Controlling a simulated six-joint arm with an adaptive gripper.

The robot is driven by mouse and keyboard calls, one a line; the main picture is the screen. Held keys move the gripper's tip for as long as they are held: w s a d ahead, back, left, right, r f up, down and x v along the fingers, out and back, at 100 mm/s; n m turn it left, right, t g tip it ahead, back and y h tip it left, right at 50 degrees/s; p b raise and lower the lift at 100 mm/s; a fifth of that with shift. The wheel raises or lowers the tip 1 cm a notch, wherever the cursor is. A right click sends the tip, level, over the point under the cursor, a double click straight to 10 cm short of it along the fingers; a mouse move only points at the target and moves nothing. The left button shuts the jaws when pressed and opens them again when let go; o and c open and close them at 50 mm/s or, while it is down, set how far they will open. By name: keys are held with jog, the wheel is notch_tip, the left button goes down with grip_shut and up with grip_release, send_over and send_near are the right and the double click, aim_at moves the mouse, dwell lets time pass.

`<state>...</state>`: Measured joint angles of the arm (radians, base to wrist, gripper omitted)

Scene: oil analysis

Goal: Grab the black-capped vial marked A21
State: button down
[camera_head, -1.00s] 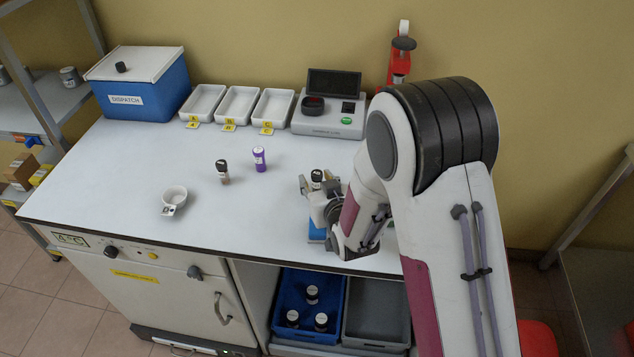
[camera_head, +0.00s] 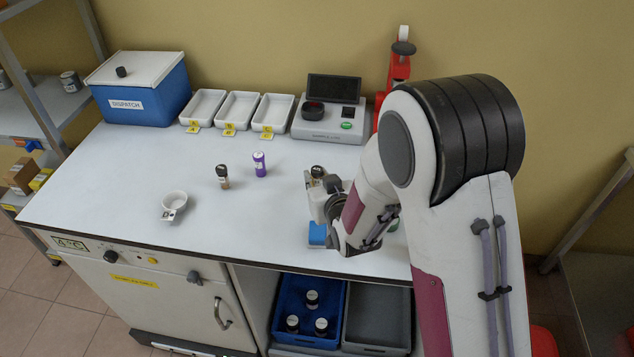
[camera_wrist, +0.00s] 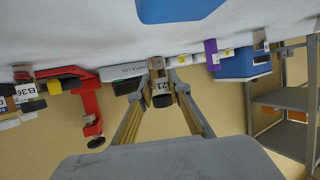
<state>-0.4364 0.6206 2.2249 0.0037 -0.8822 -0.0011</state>
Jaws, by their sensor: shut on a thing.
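The black-capped vial marked A21 (camera_wrist: 160,86) stands between my fingertips in the wrist view, which is upside down; its label partly reads "21". My gripper (camera_wrist: 162,92) is shut on it, one finger on each side. In the head view my gripper (camera_head: 322,183) is at the right part of the worktop, and the dark cap (camera_head: 317,171) shows among the fingers. The rest of the vial is mostly hidden there by the gripper. I cannot tell whether it is clear of the worktop.
A dark-capped brownish vial (camera_head: 223,177) and a purple vial (camera_head: 260,164) stand left of my gripper. A blue block (camera_head: 317,235) lies near the front edge. White trays (camera_head: 238,110), an instrument (camera_head: 330,122) and a red stand (camera_head: 396,72) are behind.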

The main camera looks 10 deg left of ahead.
aim_at(316, 169)
jog(key=shift+r, duration=3.55)
